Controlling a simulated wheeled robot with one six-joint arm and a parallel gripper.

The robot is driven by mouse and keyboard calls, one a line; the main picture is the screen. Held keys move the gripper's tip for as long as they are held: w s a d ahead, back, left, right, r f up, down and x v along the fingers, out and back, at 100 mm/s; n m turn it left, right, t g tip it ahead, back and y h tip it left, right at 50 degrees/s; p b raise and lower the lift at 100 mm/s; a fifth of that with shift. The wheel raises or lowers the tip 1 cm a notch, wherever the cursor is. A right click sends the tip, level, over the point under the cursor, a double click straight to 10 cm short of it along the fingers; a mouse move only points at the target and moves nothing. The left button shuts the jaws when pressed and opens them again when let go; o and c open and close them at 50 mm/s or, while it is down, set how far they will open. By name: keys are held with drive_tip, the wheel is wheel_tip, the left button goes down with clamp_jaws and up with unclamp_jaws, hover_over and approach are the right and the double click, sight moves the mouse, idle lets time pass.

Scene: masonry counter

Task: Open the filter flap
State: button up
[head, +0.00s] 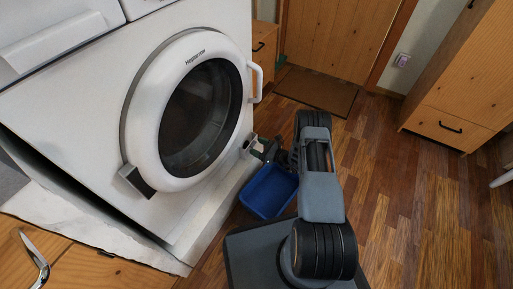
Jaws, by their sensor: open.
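A white washing machine (75,125) with a round door (142,130) fills the left of the head view, tilted in the picture. The door appears shut, with its white handle at the right. My gripper (257,148) is open at the machine's lower right front, below the door. A small pale patch (250,142) at the gripper's tips may be part of the filter flap; it is too small and too covered to tell whether it is open or whether I touch it.
A blue tray (268,192) lies on the wooden floor below my gripper. A brown mat (317,91) lies before a wooden door (335,40). A wooden cabinet (465,85) stands at the right. The floor (420,190) on the right is clear.

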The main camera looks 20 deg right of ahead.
drive_tip(key=shift+w+a, duration=0.3)
drive_tip(key=shift+a, duration=0.05)
drive_tip(key=shift+c, duration=0.4)
drive_tip(key=c, duration=1.2)
drive_tip(key=shift+f, duration=0.1)
